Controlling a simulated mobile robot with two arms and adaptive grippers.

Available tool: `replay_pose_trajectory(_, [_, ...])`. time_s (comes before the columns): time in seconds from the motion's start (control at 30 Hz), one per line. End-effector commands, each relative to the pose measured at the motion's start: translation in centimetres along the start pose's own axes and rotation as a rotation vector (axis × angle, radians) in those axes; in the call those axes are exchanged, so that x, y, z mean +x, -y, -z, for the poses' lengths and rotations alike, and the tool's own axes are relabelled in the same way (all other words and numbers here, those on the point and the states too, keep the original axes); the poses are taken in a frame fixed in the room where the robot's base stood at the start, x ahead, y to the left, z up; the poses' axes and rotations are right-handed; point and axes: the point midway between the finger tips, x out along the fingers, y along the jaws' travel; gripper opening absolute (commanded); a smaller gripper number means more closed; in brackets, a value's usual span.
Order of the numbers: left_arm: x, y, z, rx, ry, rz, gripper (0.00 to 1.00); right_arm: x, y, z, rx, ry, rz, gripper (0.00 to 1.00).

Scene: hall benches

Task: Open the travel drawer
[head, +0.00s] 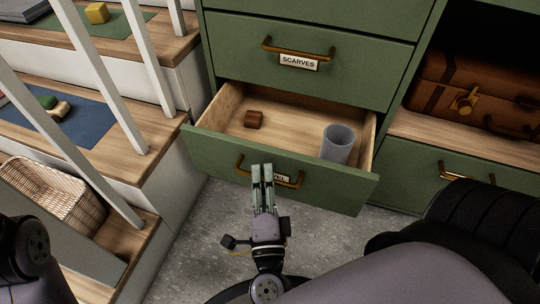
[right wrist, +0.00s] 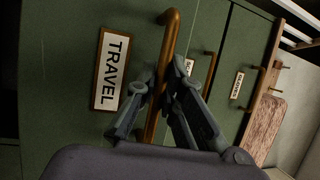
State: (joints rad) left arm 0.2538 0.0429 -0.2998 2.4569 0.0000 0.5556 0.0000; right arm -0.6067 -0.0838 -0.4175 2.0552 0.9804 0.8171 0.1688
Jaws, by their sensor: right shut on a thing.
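The green travel drawer (head: 335,192) stands pulled out of the cabinet, with its wooden inside showing in the head view. Its front carries a brass handle (right wrist: 170,38) and a label reading TRAVEL (right wrist: 110,70) in the right wrist view. My right gripper (head: 262,170) is at the drawer front, shut on the handle, one finger on each side of the bar. In the head view the gripper hides part of the handle and label. My left gripper is out of view; only part of my left arm shows at the lower left.
A small brown block (head: 253,119) and a grey cup (head: 338,144) are in the drawer. The scarves drawer (head: 345,70) above is shut. Steps with a white railing (head: 105,75) and a wicker basket (head: 52,200) are at left. A brown suitcase (head: 440,98) lies on a shelf at right.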

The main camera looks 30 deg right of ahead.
Motion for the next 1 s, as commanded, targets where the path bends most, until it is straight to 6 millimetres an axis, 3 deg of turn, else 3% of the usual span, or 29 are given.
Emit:
replay_pose_trajectory(0.23, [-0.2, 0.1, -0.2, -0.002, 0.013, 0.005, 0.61, -2.1, 0.4, -0.8, -0.002, -0.001, -0.002, 0.00])
replay_pose_trajectory(0.67, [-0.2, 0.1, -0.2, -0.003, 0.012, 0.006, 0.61, -2.4, 0.4, -0.9, -0.003, -0.003, -0.002, 0.00])
replay_pose_trajectory(0.7, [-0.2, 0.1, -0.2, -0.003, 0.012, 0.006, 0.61, -2.4, 0.4, -0.9, -0.003, -0.003, -0.002, 0.10])
replay_pose_trajectory(1.0, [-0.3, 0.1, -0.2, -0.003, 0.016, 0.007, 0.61, -2.4, 0.4, -0.9, -0.001, -0.002, -0.001, 0.30])
